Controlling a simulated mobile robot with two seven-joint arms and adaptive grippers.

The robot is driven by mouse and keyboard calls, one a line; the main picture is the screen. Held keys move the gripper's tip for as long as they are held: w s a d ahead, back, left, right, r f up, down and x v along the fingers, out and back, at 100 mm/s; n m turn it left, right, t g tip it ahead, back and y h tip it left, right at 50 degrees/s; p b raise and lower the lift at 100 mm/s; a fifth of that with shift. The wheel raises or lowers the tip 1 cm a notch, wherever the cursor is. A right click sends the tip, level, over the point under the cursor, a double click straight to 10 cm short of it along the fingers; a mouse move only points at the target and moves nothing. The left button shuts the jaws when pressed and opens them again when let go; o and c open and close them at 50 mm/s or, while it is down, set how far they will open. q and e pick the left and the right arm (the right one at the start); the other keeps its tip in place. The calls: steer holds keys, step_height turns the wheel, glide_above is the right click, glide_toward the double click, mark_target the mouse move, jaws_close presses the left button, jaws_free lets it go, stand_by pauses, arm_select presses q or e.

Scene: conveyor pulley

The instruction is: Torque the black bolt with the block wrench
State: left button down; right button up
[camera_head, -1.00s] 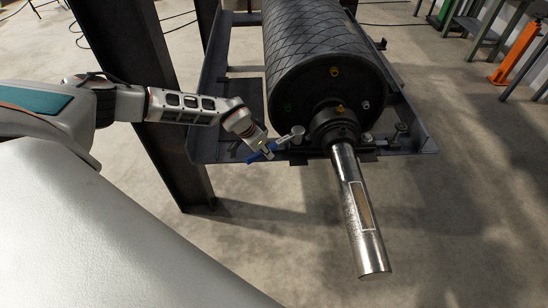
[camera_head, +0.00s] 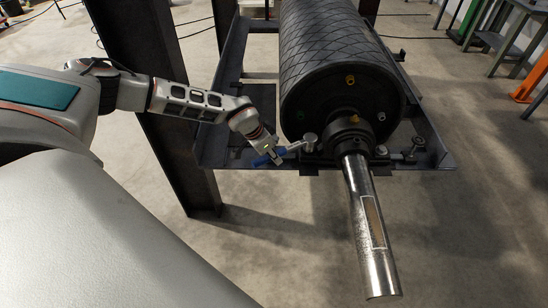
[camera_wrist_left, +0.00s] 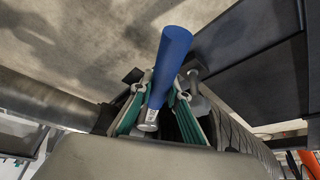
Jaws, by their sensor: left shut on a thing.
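The block wrench (camera_head: 296,147) has a blue handle and a pale metal shank and head. My left gripper (camera_head: 268,154) is shut on its blue handle, beside the pulley's bearing block. In the left wrist view the blue handle (camera_wrist_left: 171,55) stands between my left gripper's two green-sided fingers (camera_wrist_left: 158,98). The wrench head (camera_head: 310,139) is at the left end of the bearing block; whether it sits on a bolt cannot be told. The black bolt cannot be made out. My right gripper is not in view.
The black pulley drum (camera_head: 338,60) lies in a dark steel frame (camera_head: 435,143). Its shiny shaft (camera_head: 371,230) sticks out toward me. A dark steel post (camera_head: 160,110) stands behind my left arm. The floor in front is clear.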

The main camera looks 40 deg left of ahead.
arm_select(q)
steer(key=shift+r, duration=0.15)
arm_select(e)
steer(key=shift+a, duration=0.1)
